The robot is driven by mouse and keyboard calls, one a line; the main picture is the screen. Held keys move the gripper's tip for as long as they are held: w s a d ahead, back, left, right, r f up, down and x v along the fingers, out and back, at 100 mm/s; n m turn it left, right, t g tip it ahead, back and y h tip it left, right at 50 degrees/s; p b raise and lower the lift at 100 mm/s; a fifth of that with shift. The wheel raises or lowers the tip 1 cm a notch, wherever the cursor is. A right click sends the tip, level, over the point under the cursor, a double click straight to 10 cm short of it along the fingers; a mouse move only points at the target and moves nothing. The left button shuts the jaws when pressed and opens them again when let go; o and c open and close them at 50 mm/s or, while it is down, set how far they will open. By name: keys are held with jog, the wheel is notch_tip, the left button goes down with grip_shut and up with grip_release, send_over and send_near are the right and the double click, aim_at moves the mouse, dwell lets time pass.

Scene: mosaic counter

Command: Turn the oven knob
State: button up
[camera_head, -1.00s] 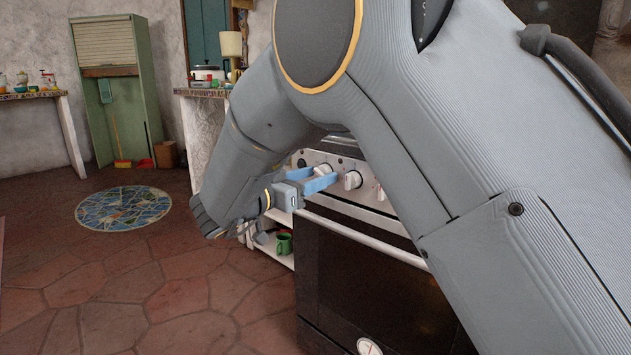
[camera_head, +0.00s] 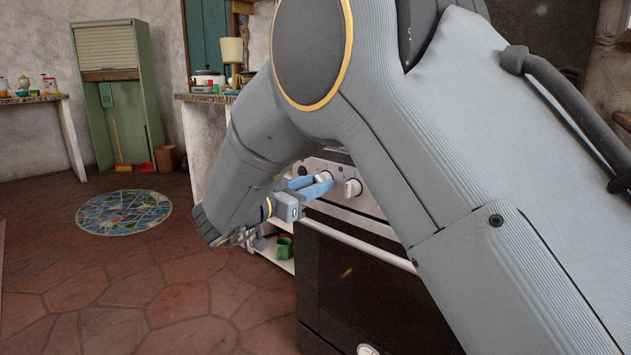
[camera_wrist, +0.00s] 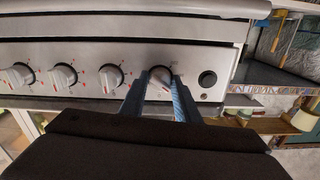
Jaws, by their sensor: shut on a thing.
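In the wrist view my gripper (camera_wrist: 158,88) is shut on that knob (camera_wrist: 160,76), the one nearest the round black button (camera_wrist: 207,79). The fingers hide the knob's sides, and its exact angle is hard to read. Another white knob (camera_head: 352,188) shows just right of the fingers in the head view.
In the wrist view, more white knobs (camera_wrist: 110,75) line the panel to the left. The oven door handle (camera_head: 360,244) runs below the panel. A low shelf with a green mug (camera_head: 285,247) stands beside the oven. The tiled floor to the left is open, with a round mosaic (camera_head: 124,212).

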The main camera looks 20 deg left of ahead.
jog(key=m+p, duration=0.4)
jog(key=m, duration=0.1)
jog(key=m+p, duration=0.2)
jog(key=m, duration=0.3)
jog(key=shift+m, duration=0.3)
dwell(0.4)
jog(key=o, duration=1)
jog(key=shift+o, duration=0.2)
jog(key=shift+s+a, duration=0.1)
jog(key=p+v, duration=0.1)
jog(key=v, duration=0.6)
jog(key=shift+s+p, duration=0.3)
jog(key=shift+p, duration=0.05)
